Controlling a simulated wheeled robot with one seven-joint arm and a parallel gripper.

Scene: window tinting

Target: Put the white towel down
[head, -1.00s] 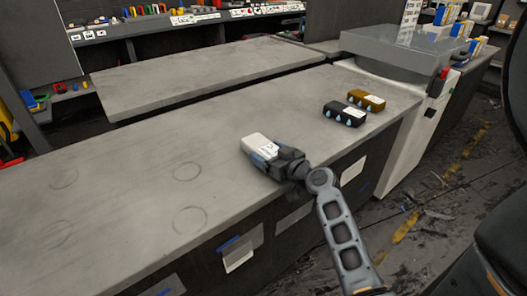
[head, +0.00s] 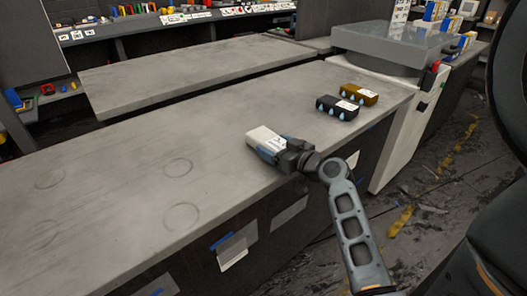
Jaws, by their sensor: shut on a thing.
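The white towel (head: 263,136) is a small white block-like bundle with dark print on its side. My gripper (head: 271,149) is shut on its near right end. The towel is at the grey worktop (head: 120,178), close to the front edge. I cannot tell whether it touches the surface or hangs just above it. The gripper's fingers hide part of the towel's near side.
A black pack (head: 337,108) and a brown pack (head: 359,93) with drop marks stand on the worktop to the right. A grey-topped machine (head: 395,45) stands beyond them. The worktop to the left is clear, with faint ring marks.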

